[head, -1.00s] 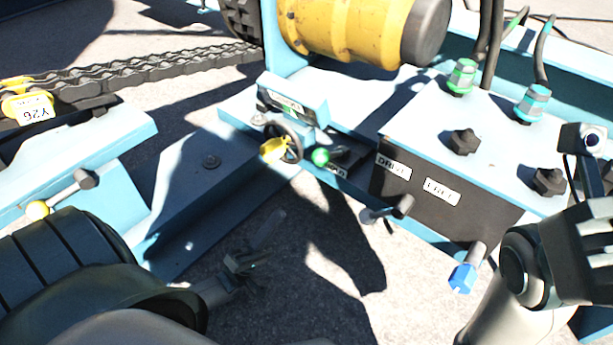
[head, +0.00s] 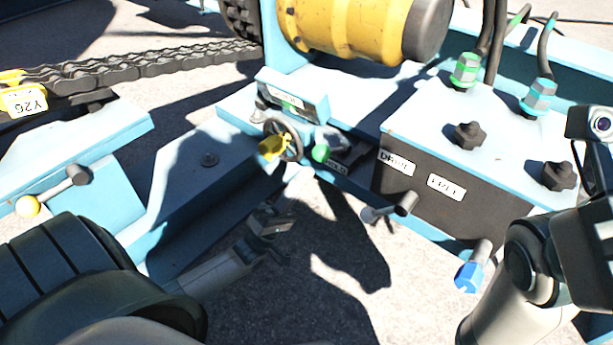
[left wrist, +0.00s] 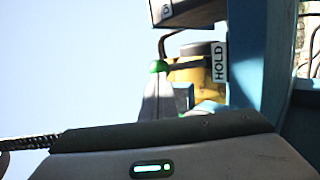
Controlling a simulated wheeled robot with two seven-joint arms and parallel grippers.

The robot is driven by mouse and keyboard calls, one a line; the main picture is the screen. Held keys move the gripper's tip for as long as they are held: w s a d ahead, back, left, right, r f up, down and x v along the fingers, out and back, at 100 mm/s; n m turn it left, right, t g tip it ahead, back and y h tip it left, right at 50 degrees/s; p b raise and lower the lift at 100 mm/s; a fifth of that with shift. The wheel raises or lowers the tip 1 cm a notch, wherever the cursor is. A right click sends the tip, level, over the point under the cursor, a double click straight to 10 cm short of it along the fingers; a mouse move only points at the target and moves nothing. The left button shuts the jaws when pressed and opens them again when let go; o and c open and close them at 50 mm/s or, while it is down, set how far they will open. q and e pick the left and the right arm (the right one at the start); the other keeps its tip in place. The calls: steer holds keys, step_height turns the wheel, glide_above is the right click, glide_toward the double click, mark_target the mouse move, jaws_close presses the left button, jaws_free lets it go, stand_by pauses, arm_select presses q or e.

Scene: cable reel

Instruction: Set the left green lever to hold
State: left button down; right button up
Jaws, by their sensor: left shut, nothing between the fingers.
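The green-knobbed lever (head: 320,154) sits low on a small blue housing, beside a black handwheel with a yellow handle. In the left wrist view its green knob (left wrist: 158,66) stands out to the left of a white HOLD label (left wrist: 219,62).
The handwheel (head: 284,140) is close left of the knob. A dark control box (head: 450,185) with several knobs, a grey lever (head: 390,210) and a blue-tipped lever (head: 468,277) stands to the right. Open ground lies below.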

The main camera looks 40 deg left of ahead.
arm_select(q)
steer(key=shift+x, duration=0.95)
steer(key=shift+r, duration=0.15)
